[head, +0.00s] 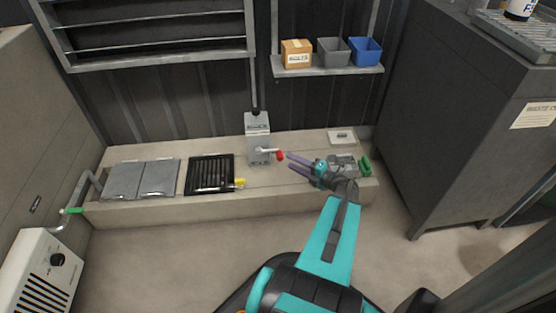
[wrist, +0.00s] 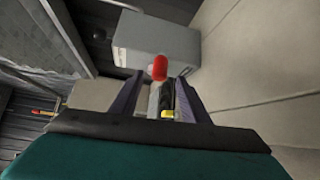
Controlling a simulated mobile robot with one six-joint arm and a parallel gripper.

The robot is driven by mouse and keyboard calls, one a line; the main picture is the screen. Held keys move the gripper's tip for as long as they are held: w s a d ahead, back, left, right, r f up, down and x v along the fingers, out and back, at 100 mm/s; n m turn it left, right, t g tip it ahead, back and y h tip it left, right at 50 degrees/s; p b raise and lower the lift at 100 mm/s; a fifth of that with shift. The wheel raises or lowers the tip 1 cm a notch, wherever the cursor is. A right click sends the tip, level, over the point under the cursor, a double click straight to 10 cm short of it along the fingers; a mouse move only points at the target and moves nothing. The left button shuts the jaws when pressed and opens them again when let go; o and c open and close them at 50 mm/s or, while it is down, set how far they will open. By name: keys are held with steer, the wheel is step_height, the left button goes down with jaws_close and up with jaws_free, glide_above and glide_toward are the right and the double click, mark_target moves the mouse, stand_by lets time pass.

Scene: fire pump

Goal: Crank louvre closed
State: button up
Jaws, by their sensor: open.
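The louvre (head: 150,38) is a grey frame with thin horizontal slats on the back wall; how far open its slats stand is hard to tell. A rod runs down from beside it to a grey crank box (head: 257,125) on the ledge. The crank has a short grey arm and a red knob (head: 280,155) pointing right. My gripper (head: 289,162) is open just right of the knob, fingers pointing left at it. In the wrist view the red knob (wrist: 160,67) shows between and slightly beyond the fingertips, in front of the box (wrist: 158,42). Contact is not visible.
The concrete ledge (head: 150,208) holds grey panels (head: 142,179), a black grate (head: 210,174) with a yellow handle, and a green-handled item (head: 366,166). A shelf with bins (head: 333,50) hangs above. A dark cabinet (head: 450,110) stands right. The floor in front is clear.

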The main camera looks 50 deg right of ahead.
mark_target(280, 156)
steer(key=w, duration=0.2)
steer(key=w+b, duration=0.1)
steer(key=w, duration=0.1)
steer(key=w+f+b, duration=0.1)
steer(key=w, duration=0.1)
steer(key=shift+w+a, duration=0.15)
steer(key=shift+a, duration=0.1)
steer(key=shift+w+r+b, duration=0.1)
steer(key=shift+w+b, duration=0.2)
steer(key=shift+w, duration=0.35)
